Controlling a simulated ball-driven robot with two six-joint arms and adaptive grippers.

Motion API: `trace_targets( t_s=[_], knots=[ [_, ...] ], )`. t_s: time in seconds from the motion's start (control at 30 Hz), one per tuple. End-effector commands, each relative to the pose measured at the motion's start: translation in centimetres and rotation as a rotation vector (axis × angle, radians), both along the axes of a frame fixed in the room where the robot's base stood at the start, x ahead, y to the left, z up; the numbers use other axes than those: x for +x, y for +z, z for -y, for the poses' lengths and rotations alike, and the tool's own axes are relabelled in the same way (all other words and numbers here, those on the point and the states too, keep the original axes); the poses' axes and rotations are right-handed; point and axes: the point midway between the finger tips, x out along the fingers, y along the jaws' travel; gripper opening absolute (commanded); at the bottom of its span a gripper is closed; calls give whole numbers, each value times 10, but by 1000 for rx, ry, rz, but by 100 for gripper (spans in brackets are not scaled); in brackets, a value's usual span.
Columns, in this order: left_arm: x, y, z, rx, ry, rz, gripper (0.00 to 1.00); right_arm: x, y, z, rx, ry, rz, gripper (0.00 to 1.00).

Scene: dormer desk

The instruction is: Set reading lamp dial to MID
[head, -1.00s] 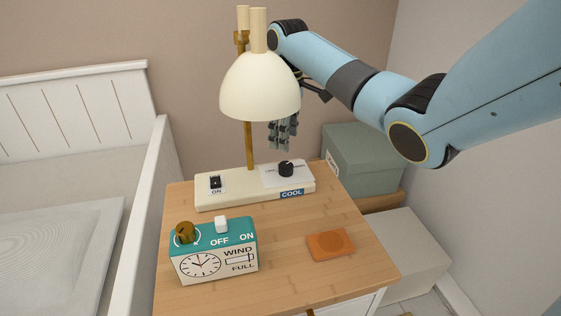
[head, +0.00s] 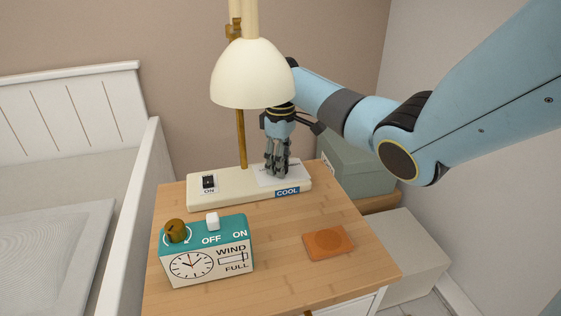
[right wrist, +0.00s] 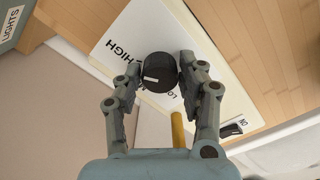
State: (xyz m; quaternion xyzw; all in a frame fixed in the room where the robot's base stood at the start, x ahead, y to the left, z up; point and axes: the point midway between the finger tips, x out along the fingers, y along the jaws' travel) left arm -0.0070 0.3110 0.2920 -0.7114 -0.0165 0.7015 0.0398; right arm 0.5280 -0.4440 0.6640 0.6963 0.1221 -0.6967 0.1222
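The reading lamp has a cream shade (head: 252,75) and a cream base (head: 232,187) at the back of the bedside table. Its black dial (right wrist: 159,73) sits on a white plate (right wrist: 135,35) with HIGH printed on one side and a partly hidden LO... on the other. My left gripper is out of view.
A teal and white clock box (head: 207,260) with a brown knob stands at the table's front left. An orange coaster (head: 328,242) lies at the right. The lamp shade hangs close beside my right wrist. A black switch (head: 208,182) marked ON is on the base's left.

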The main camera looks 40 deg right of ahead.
Motion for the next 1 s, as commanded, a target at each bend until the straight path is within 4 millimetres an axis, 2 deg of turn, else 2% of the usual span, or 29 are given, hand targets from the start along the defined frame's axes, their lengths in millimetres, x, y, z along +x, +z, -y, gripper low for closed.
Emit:
trace_targets(
  t_s=[0.03,0.2,0.27,0.63,1.0],
  knots=[
    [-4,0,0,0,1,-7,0,0,0,0,0,0,0,31],
    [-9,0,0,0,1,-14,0,0,0,0,0,0,0,9],
    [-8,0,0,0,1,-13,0,0,0,0,0,0,0,4],
    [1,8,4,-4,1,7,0,0,2,0,1,71,0,4],
    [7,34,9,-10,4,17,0,0,4,-1,2,362,-1,4]
  ],
)
